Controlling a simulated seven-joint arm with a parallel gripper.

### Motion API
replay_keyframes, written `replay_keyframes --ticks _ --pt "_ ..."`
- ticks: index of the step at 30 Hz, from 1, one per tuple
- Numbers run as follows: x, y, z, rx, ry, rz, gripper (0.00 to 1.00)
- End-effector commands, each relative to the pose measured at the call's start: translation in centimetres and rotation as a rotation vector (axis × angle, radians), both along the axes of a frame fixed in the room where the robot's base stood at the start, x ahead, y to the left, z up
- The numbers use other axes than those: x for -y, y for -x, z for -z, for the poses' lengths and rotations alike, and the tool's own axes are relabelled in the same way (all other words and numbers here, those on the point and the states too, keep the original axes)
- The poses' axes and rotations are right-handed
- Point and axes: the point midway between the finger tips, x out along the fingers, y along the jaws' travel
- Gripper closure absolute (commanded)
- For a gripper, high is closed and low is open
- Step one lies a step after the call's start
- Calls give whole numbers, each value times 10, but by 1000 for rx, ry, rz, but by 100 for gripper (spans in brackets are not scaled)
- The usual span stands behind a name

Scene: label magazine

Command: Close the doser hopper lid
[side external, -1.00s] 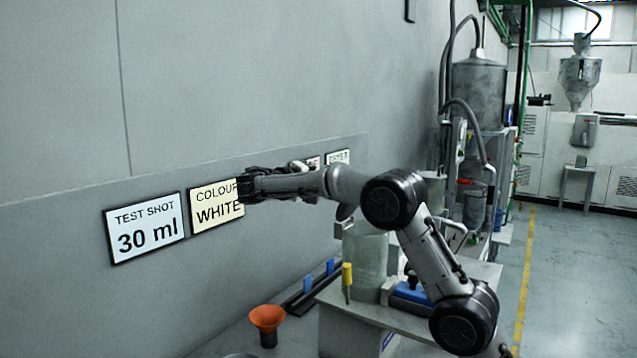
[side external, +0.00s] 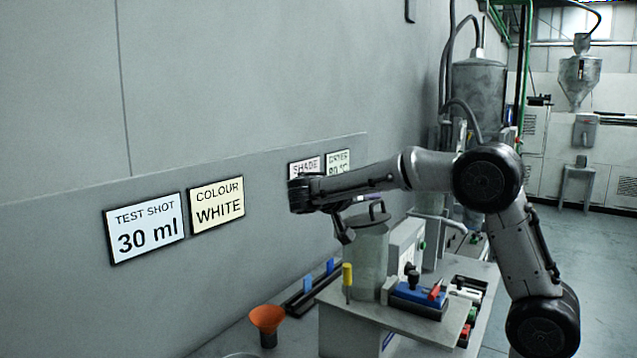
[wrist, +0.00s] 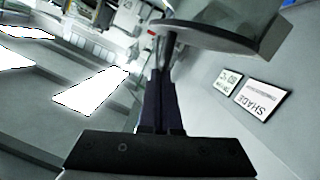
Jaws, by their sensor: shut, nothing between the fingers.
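The doser hopper (side external: 366,262) is a clear, greyish cylinder standing on the bench in the side view. Its grey round lid (side external: 368,219), with a dark loop-like handle, shows at the hopper's top. I cannot tell whether it sits flush. In the wrist view a grey disc (wrist: 215,37), apparently the lid, is seen nearly edge-on near the fingertips. My gripper (side external: 346,238) points down beside the hopper's upper left side. Its dark fingers (wrist: 160,75) are together and empty. Whether they touch the lid or hopper is unclear.
A yellow-handled tool (side external: 347,275) stands in front of the hopper. A blue block with a red part (side external: 420,295) lies to its right. An orange funnel (side external: 267,319) is at the lower left. The sign wall (side external: 270,180) runs close behind.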

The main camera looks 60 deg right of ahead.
Motion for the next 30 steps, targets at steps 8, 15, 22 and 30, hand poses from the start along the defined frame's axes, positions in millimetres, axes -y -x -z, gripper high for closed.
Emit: replay_keyframes --ticks 8,15,22,30 --pt "0 12 13 106 0 0 100" --pt "0 16 19 106 1 0 100" --pt "0 17 20 105 1 0 100" --pt "0 17 20 105 1 0 100"
